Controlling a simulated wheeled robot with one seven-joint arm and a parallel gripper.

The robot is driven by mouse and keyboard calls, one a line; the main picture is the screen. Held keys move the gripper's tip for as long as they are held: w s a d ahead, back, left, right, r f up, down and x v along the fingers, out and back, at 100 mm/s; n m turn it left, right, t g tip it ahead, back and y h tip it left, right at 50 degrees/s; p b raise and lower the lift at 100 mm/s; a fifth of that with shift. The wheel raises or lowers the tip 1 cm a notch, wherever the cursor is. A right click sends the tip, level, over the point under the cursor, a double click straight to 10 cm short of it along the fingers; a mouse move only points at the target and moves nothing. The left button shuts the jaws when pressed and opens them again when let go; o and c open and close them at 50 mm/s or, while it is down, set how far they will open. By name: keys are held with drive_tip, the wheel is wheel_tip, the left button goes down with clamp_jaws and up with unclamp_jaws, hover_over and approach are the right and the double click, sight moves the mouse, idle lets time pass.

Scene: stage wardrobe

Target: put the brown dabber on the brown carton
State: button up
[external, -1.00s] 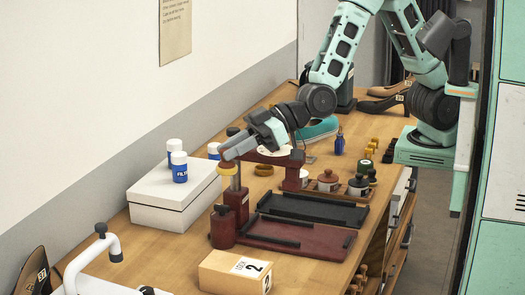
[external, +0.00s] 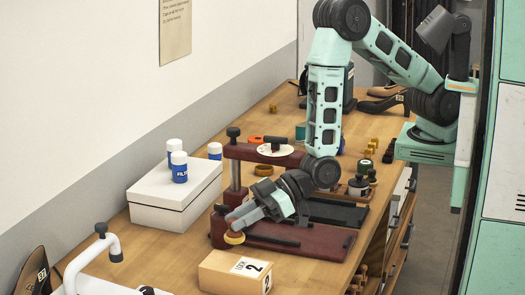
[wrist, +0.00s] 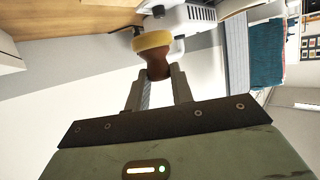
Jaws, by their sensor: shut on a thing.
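The brown dabber has a brown handle and a yellow pad. Its pad (external: 234,238) shows below the tips of my gripper (external: 240,218) in the external view; its handle is mostly hidden there. In the wrist view the dabber (wrist: 155,57) stands out beyond the fingers, its handle between the tips of my gripper (wrist: 158,88), which is shut on it. The brown carton (external: 222,274), with a white label marked 2 on top, stands on the bench near the front. The dabber is above and behind the carton, apart from it in the picture.
A dark red press (external: 268,154) with a post stands behind the dabber, its red base (external: 310,242) reaching right. A white box (external: 160,212) with blue-and-white bottles (external: 180,170) is at left. A white curved arm (external: 85,258) rises at front left. Bare bench shows left of the carton.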

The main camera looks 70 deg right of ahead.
sight(241, 241)
wheel_tip(241, 241, down, 6)
drive_tip(key=shift+r+p, duration=0.1)
drive_tip(key=shift+p, duration=0.7)
drive_tip(key=shift+f, duration=0.2)
drive_tip(key=shift+f+b, duration=0.15)
drive_tip(key=shift+b, duration=0.15)
drive_tip(key=o, duration=1)
drive_tip(key=shift+c, duration=0.2)
drive_tip(key=shift+r+p, duration=0.35)
drive_tip(key=shift+p, duration=0.05)
drive_tip(key=b+v, duration=0.3)
drive_tip(key=v, duration=0.9)
drive_tip(key=shift+f+b, duration=0.25)
drive_tip(key=shift+b, duration=0.15)
